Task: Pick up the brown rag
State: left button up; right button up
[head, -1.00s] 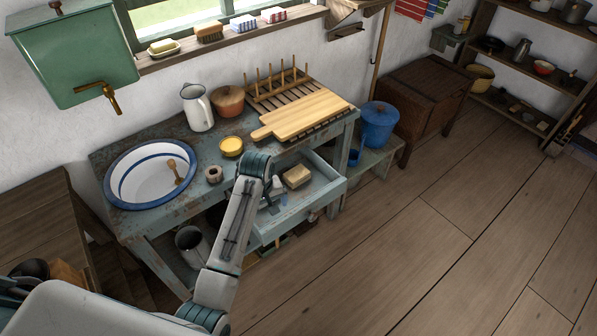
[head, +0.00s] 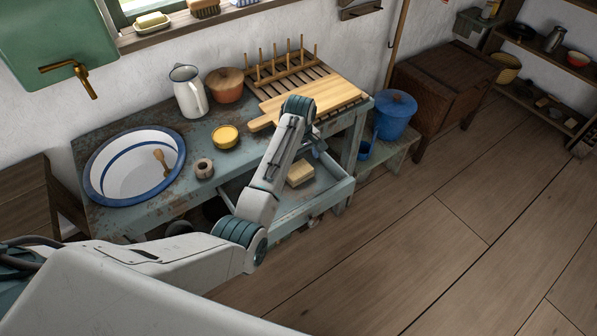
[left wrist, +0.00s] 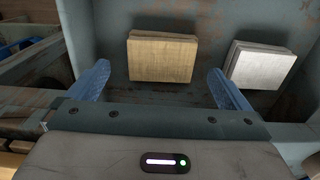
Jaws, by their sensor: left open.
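The brown rag (left wrist: 160,57), a folded tan block of cloth, lies in the open drawer. In the head view the rag (head: 300,174) shows beside my left forearm. My left gripper (left wrist: 158,72) is open and empty, with its two blue fingers spread. In the left wrist view the rag lies ahead, between the line of the two fingers, and I see no contact. In the head view my left arm hides most of this gripper. A pale grey-white folded cloth (left wrist: 260,65) lies to the right of the rag in the left wrist view. My right gripper is not in view.
The drawer (head: 330,193) sticks out from the blue-grey washstand (head: 230,165), its walls close around the cloths. Floor to the right is clear.

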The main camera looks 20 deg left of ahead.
aim_at(298, 170)
pick_arm(q)
jog(key=shift+a+f+p, duration=0.2)
jog(key=shift+f+p, duration=0.3)
jog(key=shift+f, duration=2.15)
jog(key=c, duration=0.9)
notch_tip(298, 170, up, 10)
jog(key=shift+r+b, duration=0.1)
jog(key=shift+b, duration=0.45)
jog(key=o, duration=0.4)
jog(key=c, duration=0.3)
